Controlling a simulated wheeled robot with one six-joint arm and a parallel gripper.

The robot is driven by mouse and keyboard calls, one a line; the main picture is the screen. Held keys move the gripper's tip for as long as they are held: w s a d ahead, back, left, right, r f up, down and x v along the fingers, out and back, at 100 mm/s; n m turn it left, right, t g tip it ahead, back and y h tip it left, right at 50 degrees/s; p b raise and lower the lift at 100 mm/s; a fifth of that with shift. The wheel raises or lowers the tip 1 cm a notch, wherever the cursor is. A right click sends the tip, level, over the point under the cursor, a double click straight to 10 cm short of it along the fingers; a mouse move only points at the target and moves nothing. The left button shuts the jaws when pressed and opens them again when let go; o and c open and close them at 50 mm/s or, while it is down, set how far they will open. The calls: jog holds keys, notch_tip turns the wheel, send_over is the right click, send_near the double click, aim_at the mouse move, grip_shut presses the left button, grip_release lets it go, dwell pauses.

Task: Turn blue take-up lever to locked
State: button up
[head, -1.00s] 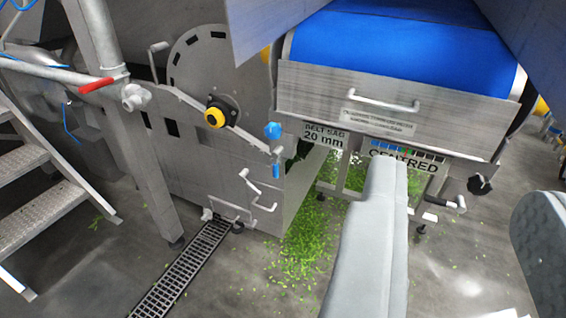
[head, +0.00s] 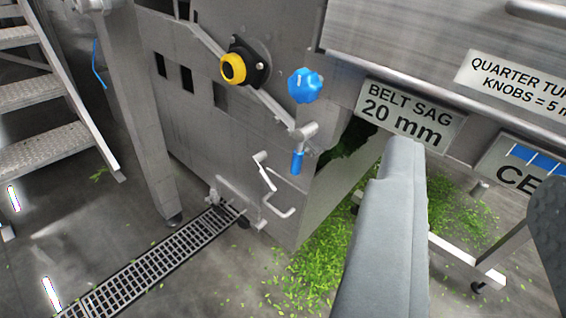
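A small lever with a blue grip (head: 297,161) hangs almost straight down from a metal pivot on the side of the steel machine. A blue star-shaped knob (head: 305,85) sits just above it. No locked marking can be read beside the lever. My gripper (head: 470,190) is in the right half of the view, its two grey fingers wide apart and nothing held between them. The left finger's tip is to the right of the lever and apart from it. The right finger is partly cut off by the picture edge.
A sign (head: 410,113) reads "BELT SAG 20 mm". Metal handles (head: 265,172) stick out below the lever. A floor drain (head: 150,266), metal steps (head: 35,95) and scattered greens (head: 320,265) lie around.

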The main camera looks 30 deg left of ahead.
jog(key=w+a+f+n+y, duration=0.15)
jog(key=w+a+f, duration=0.25)
jog(key=f, duration=0.5)
jog(key=g+y, duration=0.2)
jog(key=y, duration=0.2)
send_near(297, 163)
jog(key=shift+n, duration=0.35)
jog(key=x, duration=1.1)
grip_shut()
